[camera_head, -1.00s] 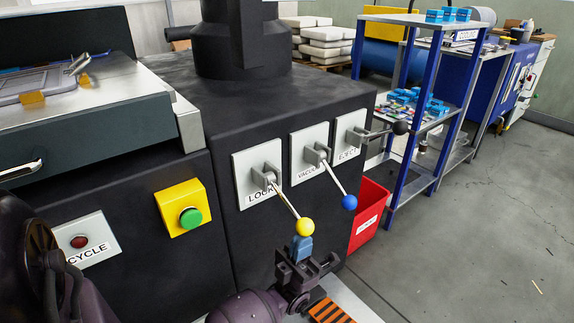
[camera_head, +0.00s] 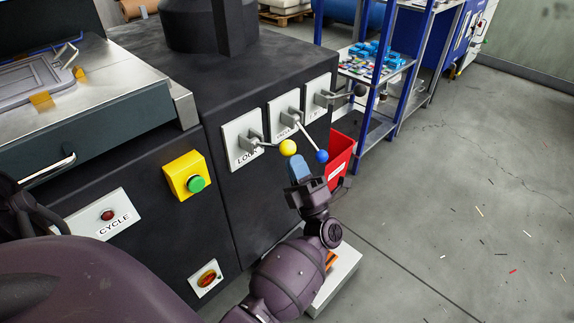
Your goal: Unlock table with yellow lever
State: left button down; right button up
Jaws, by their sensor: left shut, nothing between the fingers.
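The yellow lever (camera_head: 288,147) is a metal rod with a yellow ball, mounted on a white plate labelled LOCK (camera_head: 242,139) on the black machine front. Its rod now points right and nearly level. My left gripper (camera_head: 299,168) is shut and empty, with its blue fingertips just below the yellow ball; I cannot tell whether they touch it. The blue-ball lever (camera_head: 322,156) on the middle plate slopes down to the right, close to the right of my fingertips. My right gripper is not in view.
A black-knobbed lever (camera_head: 360,90) sits on the third plate. A red bin (camera_head: 340,157) stands beside the machine. A yellow box with a green button (camera_head: 187,177) is left of the levers. Blue shelving (camera_head: 377,85) stands behind; the floor at right is open.

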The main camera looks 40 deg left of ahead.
aim_at(293, 152)
pick_arm(q)
jog(key=shift+a+r+g, duration=0.25)
jog(key=shift+r+g, duration=0.05)
jog(key=shift+r, duration=0.65)
jog(key=shift+a+r+p, duration=0.25)
jog(key=shift+r+p, duration=0.35)
jog(key=shift+r, duration=0.15)
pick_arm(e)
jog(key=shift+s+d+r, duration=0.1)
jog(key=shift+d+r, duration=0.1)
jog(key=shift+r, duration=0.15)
